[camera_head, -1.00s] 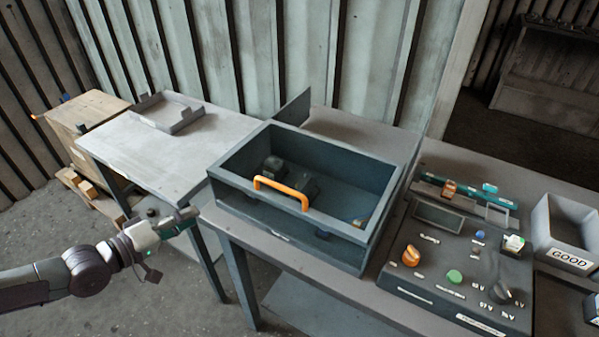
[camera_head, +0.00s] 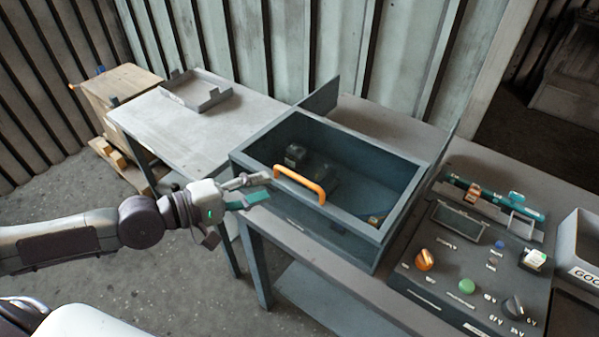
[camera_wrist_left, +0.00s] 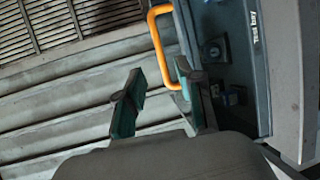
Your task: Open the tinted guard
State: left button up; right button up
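The tinted guard (camera_head: 350,187) lies closed over the blue-grey test bay box (camera_head: 300,222), with dark parts showing dimly through it. Its orange handle (camera_head: 299,184) stands along the front edge. My left gripper (camera_head: 262,188) is just left of the handle, at about its height, and holds nothing. In the left wrist view the two fingers (camera_wrist_left: 160,88) are spread apart. The orange handle (camera_wrist_left: 156,45) shows beyond the fingertips, its lower end close to the right finger. I cannot tell whether they touch. My right gripper is out of view.
A control panel (camera_head: 466,270) with knobs and buttons stands right of the box. A grey bin (camera_head: 575,250) is at the far right. A pale side table (camera_head: 190,128) with a shallow tray (camera_head: 196,98) is at the left. A dark upright plate (camera_head: 322,97) rises behind the box.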

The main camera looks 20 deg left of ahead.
aim_at(299, 176)
pick_arm(q)
jog(key=p+x, duration=0.4)
jog(key=x, duration=0.4)
jog(key=shift+w+d, duration=0.15)
jog(key=shift+d, duration=0.1)
jog(key=shift+w+d+f, duration=0.2)
jog(key=shift+w+d, duration=0.1)
grip_shut()
